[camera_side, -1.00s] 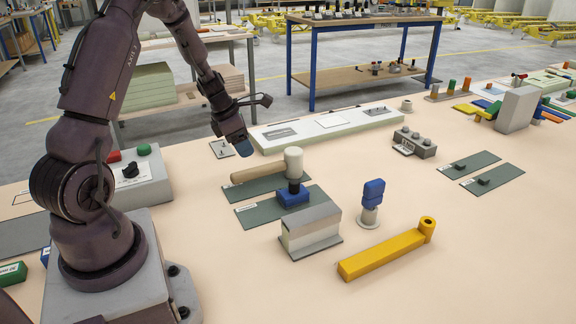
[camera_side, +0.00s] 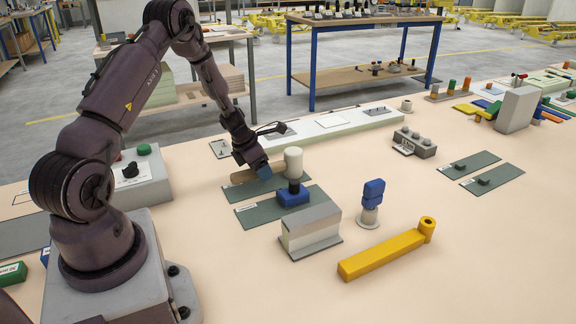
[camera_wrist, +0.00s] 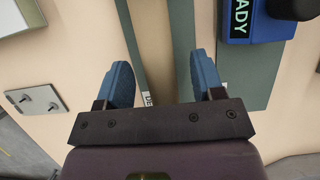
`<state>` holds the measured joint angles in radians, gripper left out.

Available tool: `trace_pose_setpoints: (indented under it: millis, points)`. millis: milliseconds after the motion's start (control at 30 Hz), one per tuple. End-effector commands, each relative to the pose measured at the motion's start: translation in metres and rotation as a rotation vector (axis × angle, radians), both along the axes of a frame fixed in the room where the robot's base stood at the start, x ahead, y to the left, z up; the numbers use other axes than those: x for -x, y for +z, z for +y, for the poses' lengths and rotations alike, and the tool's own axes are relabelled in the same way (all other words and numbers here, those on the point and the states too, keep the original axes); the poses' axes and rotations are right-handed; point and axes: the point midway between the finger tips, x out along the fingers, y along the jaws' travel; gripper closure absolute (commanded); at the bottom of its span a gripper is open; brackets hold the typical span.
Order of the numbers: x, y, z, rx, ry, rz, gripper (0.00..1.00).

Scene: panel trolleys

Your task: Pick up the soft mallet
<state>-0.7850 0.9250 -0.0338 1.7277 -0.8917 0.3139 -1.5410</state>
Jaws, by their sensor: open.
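The soft mallet has a pale head (camera_side: 293,160) and a tan wooden handle (camera_side: 274,172) lying to the left over a grey-green mat. My gripper (camera_side: 265,173) is low over the handle, left of the head, and hides part of the handle in the side view. In the wrist view the blue fingers (camera_wrist: 162,80) are apart, with the tan handle (camera_wrist: 154,40) running between them. I cannot tell whether the fingers touch it. The head is out of the wrist view.
A blue block (camera_side: 293,196) with a dark top sits on the nearer mat; its label ends in "ADY" in the wrist view (camera_wrist: 255,25). A grey metal block (camera_side: 310,232) and yellow bar (camera_side: 380,255) lie nearer. A long pale panel (camera_side: 335,126) lies behind.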

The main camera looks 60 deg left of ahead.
Motion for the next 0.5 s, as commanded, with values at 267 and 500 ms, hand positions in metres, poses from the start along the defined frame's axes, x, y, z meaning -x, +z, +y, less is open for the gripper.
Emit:
trace_pose_setpoints:
  millis: [267, 500]
  points:
    - [-0.009, -0.021, 0.0, -0.001, 0.001, -0.001, 0.38]
    - [-0.009, -0.02, 0.0, -0.001, 0.0, 0.0, 0.57]
